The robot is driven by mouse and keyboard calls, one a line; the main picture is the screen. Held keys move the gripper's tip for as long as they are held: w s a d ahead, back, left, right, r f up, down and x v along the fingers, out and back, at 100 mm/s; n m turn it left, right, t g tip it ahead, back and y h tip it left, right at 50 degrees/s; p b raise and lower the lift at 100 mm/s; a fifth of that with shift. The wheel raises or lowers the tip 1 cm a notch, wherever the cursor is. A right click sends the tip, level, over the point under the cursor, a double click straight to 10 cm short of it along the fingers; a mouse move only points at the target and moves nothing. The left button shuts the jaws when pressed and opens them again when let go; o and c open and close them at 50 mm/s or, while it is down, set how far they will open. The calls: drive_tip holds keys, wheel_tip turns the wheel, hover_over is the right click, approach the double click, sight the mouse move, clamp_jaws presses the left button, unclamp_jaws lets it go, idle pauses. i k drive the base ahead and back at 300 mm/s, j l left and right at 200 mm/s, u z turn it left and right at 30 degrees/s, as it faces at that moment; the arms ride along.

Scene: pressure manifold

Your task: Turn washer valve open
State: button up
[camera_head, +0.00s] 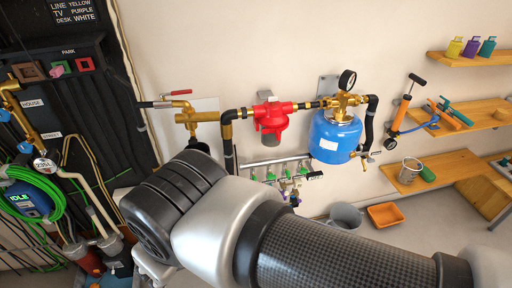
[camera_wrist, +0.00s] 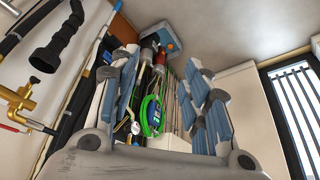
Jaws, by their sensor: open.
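No valve in view carries a readable washer label, so I cannot tell which one is the washer valve. A brass valve with a red lever (camera_head: 178,93) sits on the wall pipe left of the red filter; a brass valve with a red lever also shows at the left edge of the wrist view (camera_wrist: 22,100). A row of valves with green handles (camera_head: 270,176) runs low on the wall, partly hidden by my arm. My gripper (camera_wrist: 160,95) is open and empty in the wrist view, its fingers apart. In the head view my arm hides it.
A red filter (camera_head: 271,118) and a blue tank (camera_head: 336,136) with a gauge hang on the wall. A dark panel with hoses and a coiled green hose (camera_head: 40,200) stands left. Wooden shelves (camera_head: 440,170), a grey bucket (camera_head: 345,216) and an orange bin (camera_head: 385,215) are right.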

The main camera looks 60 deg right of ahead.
sight(303, 171)
drive_tip(key=z, duration=2.35)
